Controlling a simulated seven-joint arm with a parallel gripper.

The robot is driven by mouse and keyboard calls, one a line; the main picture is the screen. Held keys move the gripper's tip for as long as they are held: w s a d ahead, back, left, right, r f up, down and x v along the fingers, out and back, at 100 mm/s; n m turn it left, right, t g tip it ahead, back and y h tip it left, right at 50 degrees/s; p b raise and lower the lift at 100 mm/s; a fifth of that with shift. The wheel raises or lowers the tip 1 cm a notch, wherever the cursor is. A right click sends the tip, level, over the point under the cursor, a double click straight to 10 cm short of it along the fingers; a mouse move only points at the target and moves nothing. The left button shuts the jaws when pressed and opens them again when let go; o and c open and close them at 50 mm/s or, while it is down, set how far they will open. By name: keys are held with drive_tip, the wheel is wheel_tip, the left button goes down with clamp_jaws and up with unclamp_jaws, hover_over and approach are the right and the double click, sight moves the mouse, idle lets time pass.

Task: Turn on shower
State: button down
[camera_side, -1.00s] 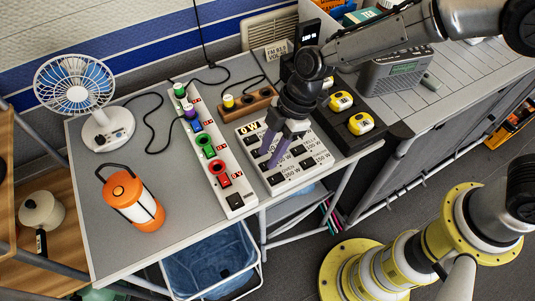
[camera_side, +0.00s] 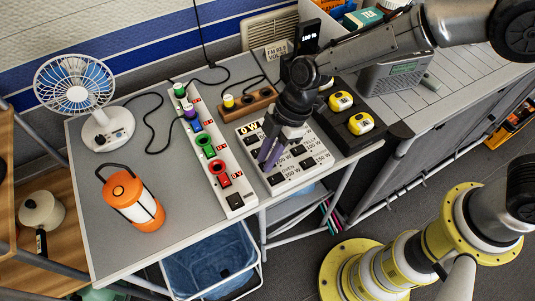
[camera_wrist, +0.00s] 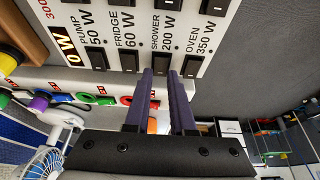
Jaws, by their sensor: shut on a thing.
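The white switch panel (camera_side: 315,170) lies on the grey table and carries several black rocker switches with watt labels. Its display (camera_wrist: 64,45) reads 0 W in the wrist view. The black shower switch (camera_wrist: 160,62) sits under the label SHOWER 200 W, between the fridge switch (camera_wrist: 130,60) and the oven switch (camera_wrist: 190,67). My gripper (camera_side: 267,163) points down at the panel from above. In the wrist view its two purple fingers (camera_wrist: 160,74) have their tips at either side of the shower switch, shut on it. The side view hides this switch behind the fingers.
A white strip (camera_side: 237,201) with coloured sockets runs left of the panel. A wooden block (camera_side: 262,100) with a yellow plug stands behind. An orange lantern (camera_side: 122,188) and a fan (camera_side: 75,85) stand at the left. Yellow devices (camera_side: 361,123) sit at the right.

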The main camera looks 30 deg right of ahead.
drive_tip(key=shift+a+h, duration=0.2)
drive_tip(key=shift+h, duration=0.5)
drive_tip(key=shift+a+h, duration=0.2)
drive_tip(key=shift+h, duration=0.5)
drive_tip(key=c, duration=1)
unclamp_jaws()
drive_tip(key=shift+c, duration=0.2)
wheel_tip(320, 180, up, 14)
drive_tip(key=d, duration=0.2)
drive_tip(key=shift+f, duration=0.2)
